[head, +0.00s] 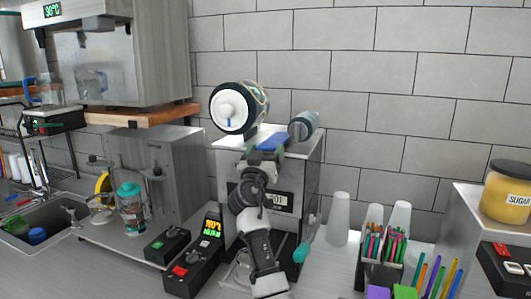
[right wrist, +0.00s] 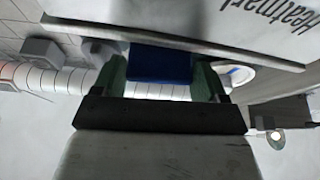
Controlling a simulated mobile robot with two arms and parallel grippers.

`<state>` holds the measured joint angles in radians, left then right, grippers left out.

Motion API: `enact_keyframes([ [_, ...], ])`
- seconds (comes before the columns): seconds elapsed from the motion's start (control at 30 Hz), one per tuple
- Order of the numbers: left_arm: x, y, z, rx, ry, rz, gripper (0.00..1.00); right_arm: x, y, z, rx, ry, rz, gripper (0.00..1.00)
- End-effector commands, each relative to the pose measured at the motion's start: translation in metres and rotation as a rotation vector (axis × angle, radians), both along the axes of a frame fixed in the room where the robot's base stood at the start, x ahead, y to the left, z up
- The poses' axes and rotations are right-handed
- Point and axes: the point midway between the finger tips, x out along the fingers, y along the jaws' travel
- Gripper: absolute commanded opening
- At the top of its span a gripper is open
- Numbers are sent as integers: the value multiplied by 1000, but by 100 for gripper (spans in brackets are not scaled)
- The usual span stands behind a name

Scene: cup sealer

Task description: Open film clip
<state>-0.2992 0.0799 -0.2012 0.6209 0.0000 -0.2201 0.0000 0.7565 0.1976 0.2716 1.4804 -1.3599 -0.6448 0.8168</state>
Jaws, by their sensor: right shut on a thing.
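The cup sealer (head: 312,165) is a grey metal box with a dark front panel, standing against the tiled wall. A large film roll (head: 232,107) with a white core sits above it at the left, and a smaller grey roller (head: 304,125) is at its top right. The blue film clip (head: 271,141) is at the top front, between them. My right gripper (head: 266,152) is shut on the clip. In the right wrist view, the blue clip (right wrist: 160,63) lies between the green fingers of my right gripper (right wrist: 160,80). My left gripper is not in view.
Left of the sealer are a grey machine (head: 180,165), a blender jar (head: 132,208) and two black control boxes. To the right are white cups (head: 339,220), a straw holder (head: 382,245) and a sugar jar (head: 508,190). My forearm hides part of the sealer's front.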

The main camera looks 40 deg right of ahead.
Motion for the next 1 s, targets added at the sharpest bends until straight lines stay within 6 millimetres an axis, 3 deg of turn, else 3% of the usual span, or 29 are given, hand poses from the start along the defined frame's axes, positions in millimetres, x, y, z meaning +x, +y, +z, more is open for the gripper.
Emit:
enact_keyframes([
  [0.5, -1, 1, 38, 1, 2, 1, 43, 0, 0, 17, -212, 408, 2, 50],
  [1.0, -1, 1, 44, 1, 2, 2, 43, 5, 2, 26, -417, 802, 0, 50],
])
